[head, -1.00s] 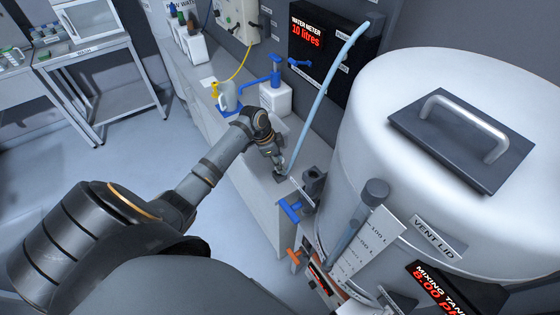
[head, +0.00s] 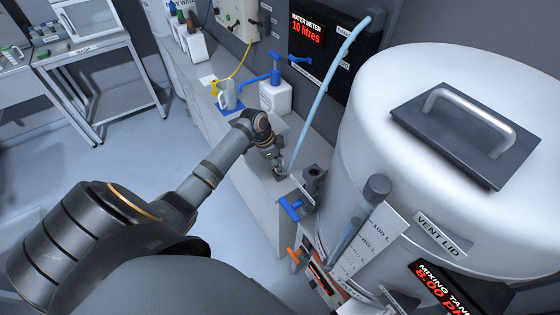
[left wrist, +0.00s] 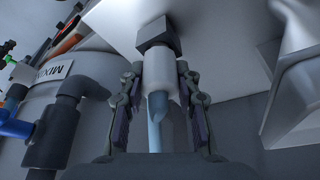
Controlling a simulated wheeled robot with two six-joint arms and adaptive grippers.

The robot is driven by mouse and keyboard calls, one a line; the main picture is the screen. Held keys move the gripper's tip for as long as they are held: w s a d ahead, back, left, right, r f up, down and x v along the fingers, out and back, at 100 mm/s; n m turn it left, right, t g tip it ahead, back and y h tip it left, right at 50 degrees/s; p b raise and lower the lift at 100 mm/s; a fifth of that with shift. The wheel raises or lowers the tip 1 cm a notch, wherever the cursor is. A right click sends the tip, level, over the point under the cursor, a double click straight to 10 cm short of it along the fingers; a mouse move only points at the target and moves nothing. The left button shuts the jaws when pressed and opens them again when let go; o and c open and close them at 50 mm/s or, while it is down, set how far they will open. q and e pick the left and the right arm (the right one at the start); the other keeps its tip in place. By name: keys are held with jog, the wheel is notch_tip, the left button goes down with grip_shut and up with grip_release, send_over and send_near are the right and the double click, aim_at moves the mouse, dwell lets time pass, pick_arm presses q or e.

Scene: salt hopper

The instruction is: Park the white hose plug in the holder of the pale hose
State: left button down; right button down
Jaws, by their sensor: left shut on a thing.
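The pale blue hose (head: 325,88) rises from my left gripper (head: 280,172), over the front part of the grey counter. In the left wrist view, my left gripper (left wrist: 160,100) is shut on the white hose plug (left wrist: 159,75), with the pale hose (left wrist: 157,108) running back from it between the fingers. A dark square block (left wrist: 157,35), which looks like the holder, is at the far end of the plug, in line with it. I cannot tell whether the plug is inside it or only against it. My right gripper is not in view.
The white mixing tank (head: 380,120) stands close on the right. A dark socket (head: 313,178) and a blue valve handle (head: 291,208) are beside the gripper. A jug (head: 227,96) and a white pump bottle (head: 275,97) stand farther back on the counter (head: 212,110).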

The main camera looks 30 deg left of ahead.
pick_arm(q)
jog(key=shift+f+b, duration=0.3)
jog(key=shift+f, duration=0.3)
jog(key=shift+c, duration=1.9)
grip_release()
jog(key=shift+r, duration=0.15)
jog(key=p+v, duration=0.4)
jog(key=shift+p, duration=0.4)
jog(key=shift+s+a+r+p, duration=0.2)
jog(key=shift+r+p, duration=0.1)
jog(key=shift+r, duration=0.55)
